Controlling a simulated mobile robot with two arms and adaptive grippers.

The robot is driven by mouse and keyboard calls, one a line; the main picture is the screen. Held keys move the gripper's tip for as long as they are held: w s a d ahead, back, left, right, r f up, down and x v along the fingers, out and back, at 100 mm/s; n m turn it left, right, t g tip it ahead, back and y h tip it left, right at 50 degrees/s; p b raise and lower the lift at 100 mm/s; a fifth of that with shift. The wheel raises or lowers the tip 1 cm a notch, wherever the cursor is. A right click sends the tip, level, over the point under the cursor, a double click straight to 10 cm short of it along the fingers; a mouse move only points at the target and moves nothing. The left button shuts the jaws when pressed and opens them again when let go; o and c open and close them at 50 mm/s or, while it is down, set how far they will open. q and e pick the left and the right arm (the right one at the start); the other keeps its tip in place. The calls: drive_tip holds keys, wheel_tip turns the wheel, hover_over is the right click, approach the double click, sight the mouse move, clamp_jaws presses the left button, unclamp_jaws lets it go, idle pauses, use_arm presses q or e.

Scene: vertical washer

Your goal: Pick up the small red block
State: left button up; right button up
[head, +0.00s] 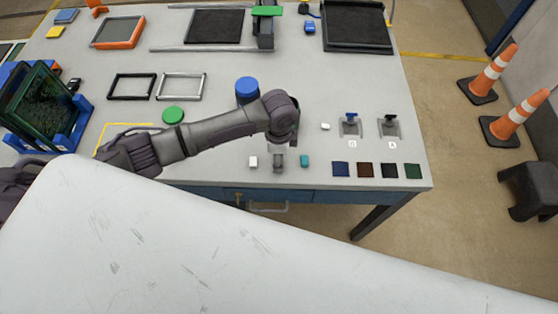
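I see no small red block in the head view. My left arm comes in from the left across the workbench (225,170), and its wrist points down near the front edge. My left gripper (279,162) is small and seen from above, so I cannot tell whether its fingers are open or shut. A small white block (253,162) is just left of it and a small teal block (304,161) just right, both apart from it. What lies directly under the gripper and wrist is hidden. My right gripper is not in view.
Blue, brown, black and green squares (388,170) line the front right. Two small fixtures (351,125) stand behind them. A blue round object (247,88) and green disc (173,115) lie behind the arm. A blue rack (70,130) is left. Cones (488,75) stand right.

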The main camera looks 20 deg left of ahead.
use_arm(q)
drive_tip(key=shift+f, duration=1.5)
drive_tip(key=c, duration=0.9)
drive_tip(key=shift+w+r, duration=0.1)
drive_tip(key=shift+r, duration=0.4)
wheel_tip(320, 180, up, 2)
drive_tip(key=shift+r+b, duration=0.2)
drive_tip(key=shift+b, duration=0.25)
drive_tip(key=shift+s+d+r+b, duration=0.55)
drive_tip(key=shift+d+r, duration=0.75)
drive_tip(key=shift+d, duration=0.6)
drive_tip(key=shift+s+d+r+b, duration=0.5)
drive_tip(key=shift+d+r, duration=0.75)
drive_tip(key=shift+d, duration=0.6)
drive_tip(key=shift+s+d+r+b, duration=0.55)
drive_tip(key=shift+d+r, duration=0.75)
drive_tip(key=shift+d, duration=0.6)
drive_tip(key=shift+w, duration=0.1)
